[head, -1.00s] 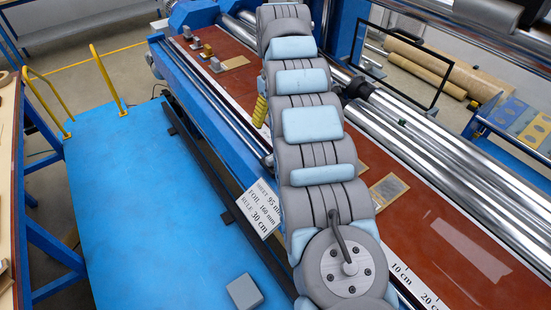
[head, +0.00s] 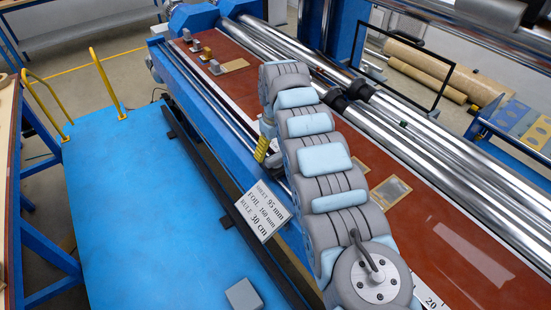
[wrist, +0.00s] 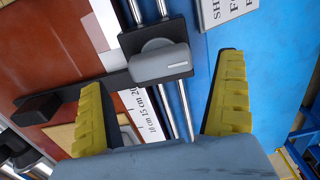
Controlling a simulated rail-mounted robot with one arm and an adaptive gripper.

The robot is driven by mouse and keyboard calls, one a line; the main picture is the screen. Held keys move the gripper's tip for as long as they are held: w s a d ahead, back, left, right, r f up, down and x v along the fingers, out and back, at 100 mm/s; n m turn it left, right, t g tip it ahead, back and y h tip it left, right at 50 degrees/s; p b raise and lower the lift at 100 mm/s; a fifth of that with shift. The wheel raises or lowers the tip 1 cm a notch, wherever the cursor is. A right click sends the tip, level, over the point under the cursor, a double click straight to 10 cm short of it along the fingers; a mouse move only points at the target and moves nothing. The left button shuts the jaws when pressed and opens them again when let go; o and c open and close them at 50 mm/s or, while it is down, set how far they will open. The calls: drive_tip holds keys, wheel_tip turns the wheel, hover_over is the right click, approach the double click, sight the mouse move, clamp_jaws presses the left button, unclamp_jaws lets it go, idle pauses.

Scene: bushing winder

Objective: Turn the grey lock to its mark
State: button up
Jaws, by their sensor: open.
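The grey lock (wrist: 160,62) is a rounded grey knob with a short pale line near one end. It sits on a black carriage (wrist: 125,40) that rides on two shiny rods. In the wrist view my gripper (wrist: 163,74) is open, with its yellow ridged fingers wide apart, one on each side of the lock. Neither finger appears to touch it. In the head view one yellow finger (head: 262,148) shows beside my arm; the lock is hidden there. I cannot make out the lock's mark.
A black bar with a block (wrist: 38,107) reaches from the carriage over the red-brown table (head: 460,240). A white ruler (wrist: 150,118) lies along the table's edge. A sign (head: 264,212) reads sheet 95 mm, foil 160 mm, rule 30 cm. Large steel rollers (head: 440,150) lie behind.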

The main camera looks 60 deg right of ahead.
sight(275, 156)
drive_tip(key=shift+f, duration=1.85)
drive_tip(key=c, duration=1.2)
